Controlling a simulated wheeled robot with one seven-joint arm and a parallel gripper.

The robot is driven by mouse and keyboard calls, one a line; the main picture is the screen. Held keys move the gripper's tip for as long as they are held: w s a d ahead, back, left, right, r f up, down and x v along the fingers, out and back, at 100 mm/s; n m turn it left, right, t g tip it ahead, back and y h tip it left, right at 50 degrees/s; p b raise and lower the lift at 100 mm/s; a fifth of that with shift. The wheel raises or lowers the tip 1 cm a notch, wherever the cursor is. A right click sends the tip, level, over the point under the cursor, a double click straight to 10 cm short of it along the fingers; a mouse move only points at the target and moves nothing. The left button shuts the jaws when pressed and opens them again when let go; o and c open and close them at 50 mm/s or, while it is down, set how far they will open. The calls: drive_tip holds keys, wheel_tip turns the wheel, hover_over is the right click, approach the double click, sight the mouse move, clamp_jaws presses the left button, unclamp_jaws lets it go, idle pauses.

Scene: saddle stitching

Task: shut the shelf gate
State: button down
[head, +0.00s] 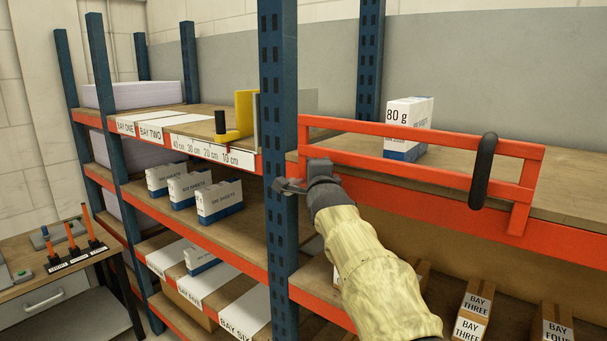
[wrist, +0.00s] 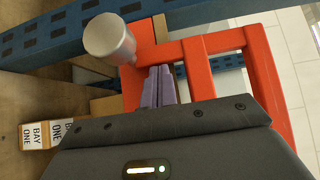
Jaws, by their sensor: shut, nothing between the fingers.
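The shelf gate is an orange-red barred frame (head: 420,137) with a black upright handle (head: 484,170) near its right end. It runs along the front of the upper right shelf. Its left end is beside the blue post (head: 278,90); I cannot tell whether it is flush with the shelf front. My gripper (head: 284,186) is shut and empty, just below the gate's left end and in front of the post.
A white and blue 80 g paper pack (head: 408,125) stands behind the gate. A grey cylinder (wrist: 108,38) is close to the fingers. Boxes marked BAY (head: 473,308) sit lower down. A side bench (head: 60,265) is at the left.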

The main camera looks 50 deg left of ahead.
drive_tip(key=shift+a, duration=0.45)
drive_tip(key=w+d+b+v, duration=0.1)
drive_tip(key=w+b+v, duration=0.1)
drive_tip(key=b+v, duration=0.8)
drive_tip(key=v, duration=0.3)
drive_tip(key=shift+w+d, duration=0.25)
